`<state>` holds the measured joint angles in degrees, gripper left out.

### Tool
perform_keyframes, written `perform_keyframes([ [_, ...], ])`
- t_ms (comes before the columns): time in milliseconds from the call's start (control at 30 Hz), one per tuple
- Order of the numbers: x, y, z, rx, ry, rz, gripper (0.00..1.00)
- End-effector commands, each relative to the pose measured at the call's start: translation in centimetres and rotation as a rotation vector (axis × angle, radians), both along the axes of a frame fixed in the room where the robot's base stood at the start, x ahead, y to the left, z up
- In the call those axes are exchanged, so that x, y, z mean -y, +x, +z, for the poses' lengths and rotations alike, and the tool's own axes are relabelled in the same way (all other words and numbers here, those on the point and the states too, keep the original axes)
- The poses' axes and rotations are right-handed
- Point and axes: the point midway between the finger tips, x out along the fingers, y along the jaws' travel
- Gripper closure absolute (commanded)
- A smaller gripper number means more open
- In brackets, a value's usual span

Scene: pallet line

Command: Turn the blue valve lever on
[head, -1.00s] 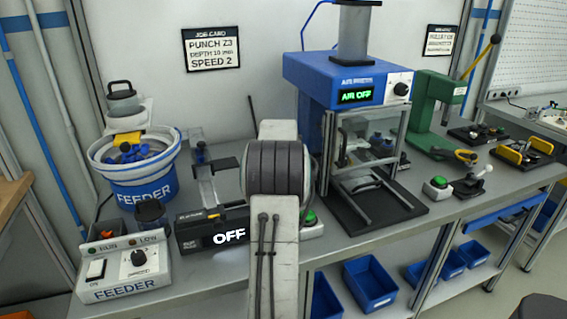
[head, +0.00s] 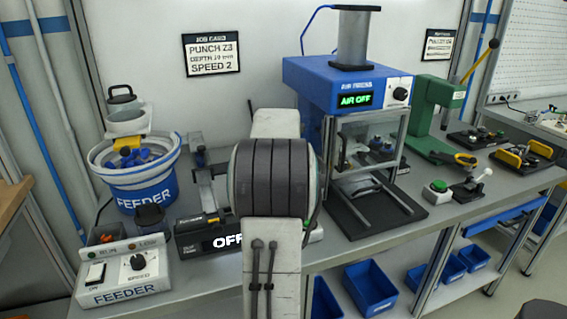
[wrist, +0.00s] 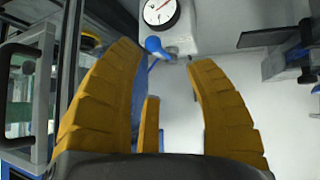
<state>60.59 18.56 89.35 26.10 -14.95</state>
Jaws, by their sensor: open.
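The blue valve lever (wrist: 155,46) shows in the wrist view, at the top centre below a round white gauge (wrist: 160,10). It joins a pale valve body, and its rounded blue end points up and left. My gripper (wrist: 160,54) is open, with its yellow fingers spread to either side of the lever's lower part in the picture. Nothing is held, and I cannot tell how far the lever is from the fingertips. In the head view my own arm hides the gripper, and I cannot make out the lever. The air press (head: 345,82) has a display reading AIR OFF.
In the head view, the feeder (head: 140,185) stands left and a green press (head: 432,115) right on the bench.

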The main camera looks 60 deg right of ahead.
Motion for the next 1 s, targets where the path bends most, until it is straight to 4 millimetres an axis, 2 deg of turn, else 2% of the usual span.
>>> perform_keyframes([
  [233, -1.5, -0.8, 1.6, 0.0, -0.001, 0.002, 0.51],
  [700, -1.8, -1.0, 1.9, 0.0, 0.001, 0.001, 0.51],
  [867, -1.5, -1.5, 0.8, -0.001, 0.001, -0.012, 0.51],
  [1000, -0.8, -3.0, -1.0, 0.006, -0.012, -0.041, 0.51],
])
